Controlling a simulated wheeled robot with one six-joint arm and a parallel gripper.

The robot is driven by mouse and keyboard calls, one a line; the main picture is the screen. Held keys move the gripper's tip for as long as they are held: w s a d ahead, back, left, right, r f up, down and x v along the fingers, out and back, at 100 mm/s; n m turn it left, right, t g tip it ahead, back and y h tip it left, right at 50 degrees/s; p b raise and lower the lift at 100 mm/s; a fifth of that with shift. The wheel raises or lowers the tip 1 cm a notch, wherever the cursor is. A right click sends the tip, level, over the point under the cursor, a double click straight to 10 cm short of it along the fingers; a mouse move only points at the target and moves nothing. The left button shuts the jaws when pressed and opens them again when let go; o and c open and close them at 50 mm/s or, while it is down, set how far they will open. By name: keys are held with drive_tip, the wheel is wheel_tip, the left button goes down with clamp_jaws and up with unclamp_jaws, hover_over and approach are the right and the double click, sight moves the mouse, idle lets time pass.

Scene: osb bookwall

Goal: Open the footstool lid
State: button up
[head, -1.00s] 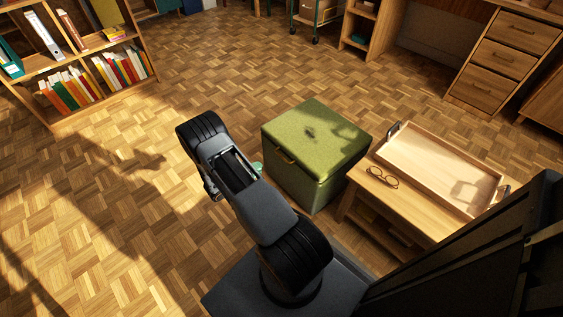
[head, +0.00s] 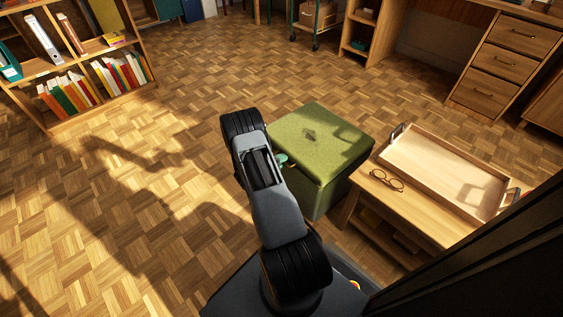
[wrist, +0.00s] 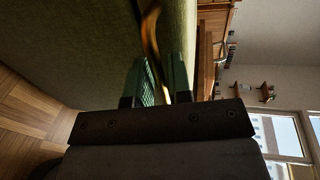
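The green footstool (head: 320,185) stands on the floor beside the low wooden table. Its lid (head: 325,130) lies level and looks shut, with a dark mark on top. My gripper (head: 284,160) is at the lid's near left edge, partly hidden by my arm. In the wrist view, the footstool's green side (wrist: 60,50) fills the upper left. A brass-coloured pull (wrist: 150,40) reaches down between the green fingertips of my gripper (wrist: 163,72). The fingers stand apart, with a gap around the pull. The pull is hidden in the head view.
The low table (head: 357,200) stands close to the right of the footstool, bearing glasses (head: 387,180) and a wooden tray (head: 440,178). A bookshelf (head: 95,55) stands at far left and a drawer desk (head: 500,65) at far right. The parquet floor left of the footstool is clear.

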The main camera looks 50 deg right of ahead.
clamp_jaws()
idle(0.3)
drive_tip(key=shift+r, duration=0.1)
